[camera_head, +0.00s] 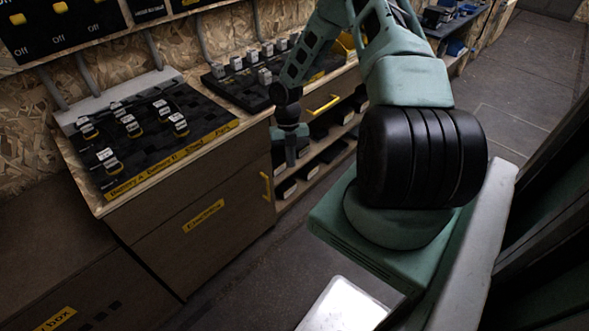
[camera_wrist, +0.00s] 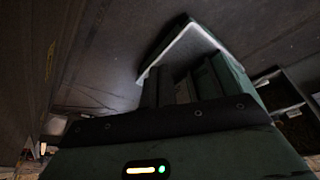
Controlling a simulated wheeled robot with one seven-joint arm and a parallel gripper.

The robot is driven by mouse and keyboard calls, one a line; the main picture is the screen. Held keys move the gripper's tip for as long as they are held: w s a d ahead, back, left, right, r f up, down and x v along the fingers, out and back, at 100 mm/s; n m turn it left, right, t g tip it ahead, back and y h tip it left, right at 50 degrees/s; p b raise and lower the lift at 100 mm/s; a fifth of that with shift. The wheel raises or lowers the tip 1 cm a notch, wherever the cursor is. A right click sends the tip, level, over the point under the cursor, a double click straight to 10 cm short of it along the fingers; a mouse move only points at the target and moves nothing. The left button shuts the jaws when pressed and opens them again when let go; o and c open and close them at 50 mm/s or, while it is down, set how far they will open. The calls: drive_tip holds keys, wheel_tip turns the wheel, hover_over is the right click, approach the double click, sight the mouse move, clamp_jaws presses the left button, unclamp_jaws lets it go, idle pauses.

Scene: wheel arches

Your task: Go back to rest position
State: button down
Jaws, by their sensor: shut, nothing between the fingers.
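My gripper (camera_head: 291,160) hangs at the end of my green arm in the head view, pointing down in front of the workbench drawers (camera_head: 230,232). Its fingers are shut with nothing held between them. My arm is bent, with its upper links rising to the top of the picture and the gripper out to the left of my base. In the wrist view, the dark gripper body fills the bottom, and a pale-edged panel shows beyond it.
The workbench holds a black board (camera_head: 150,130) with several small labelled parts and a second board (camera_head: 262,75) behind it. Open shelves (camera_head: 322,150) with dark items are close behind my gripper. Grey floor (camera_head: 520,85) lies clear at upper right.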

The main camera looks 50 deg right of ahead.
drive_tip(key=shift+a+v, duration=0.15)
drive_tip(key=shift+v, duration=0.5)
drive_tip(key=shift+a+v, duration=0.15)
drive_tip(key=shift+v, duration=0.55)
drive_tip(key=shift+w, duration=0.15)
